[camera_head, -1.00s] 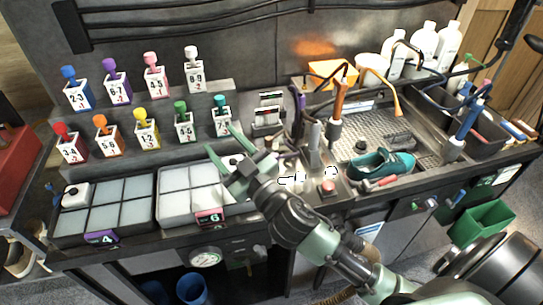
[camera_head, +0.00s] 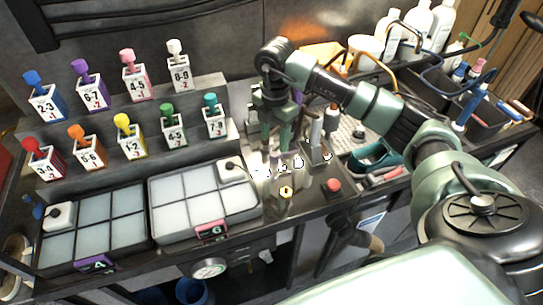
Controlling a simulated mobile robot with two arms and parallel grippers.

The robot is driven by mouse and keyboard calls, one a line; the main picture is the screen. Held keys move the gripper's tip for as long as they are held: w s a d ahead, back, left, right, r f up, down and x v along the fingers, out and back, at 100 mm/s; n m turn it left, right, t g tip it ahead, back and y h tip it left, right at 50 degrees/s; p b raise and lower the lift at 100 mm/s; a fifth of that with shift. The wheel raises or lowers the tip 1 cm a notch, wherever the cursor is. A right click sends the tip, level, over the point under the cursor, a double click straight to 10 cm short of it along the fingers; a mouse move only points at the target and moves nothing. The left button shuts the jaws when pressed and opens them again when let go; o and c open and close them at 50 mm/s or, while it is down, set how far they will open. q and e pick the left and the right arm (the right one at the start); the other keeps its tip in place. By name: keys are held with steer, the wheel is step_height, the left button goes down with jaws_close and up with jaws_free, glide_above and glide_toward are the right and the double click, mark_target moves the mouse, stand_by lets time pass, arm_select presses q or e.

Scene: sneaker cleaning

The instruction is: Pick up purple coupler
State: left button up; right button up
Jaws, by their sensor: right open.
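A slim purple piece (camera_head: 297,98), which I take for the purple coupler, stands behind my right gripper in the middle of the bench. Most of it is hidden by the gripper, so its shape is unclear. My right gripper (camera_head: 275,146) points down with two green fingers apart, just left of and in front of that piece. I see nothing between the fingers, and I cannot tell whether they touch anything. A purple-topped bottle (camera_head: 87,88) marked 6-7 stands in the back row at left. My left gripper is out of the picture.
Grey upright tools (camera_head: 315,130) stand right of the gripper. A red button (camera_head: 333,185) is on the front panel. Two sectioned trays (camera_head: 150,212) lie at left, below rows of numbered bottles.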

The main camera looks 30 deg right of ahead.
mark_target(274, 154)
steer(key=shift+s+f, duration=0.15)
steer(key=shift+f, duration=0.25)
step_height(274, 154, down, 6)
steer(key=p, duration=0.3)
steer(key=shift+a+r+p, duration=0.1)
steer(key=shift+r+p, duration=0.15)
steer(key=shift+p, duration=0.05)
steer(key=shift+f, duration=0.5)
jaws_close()
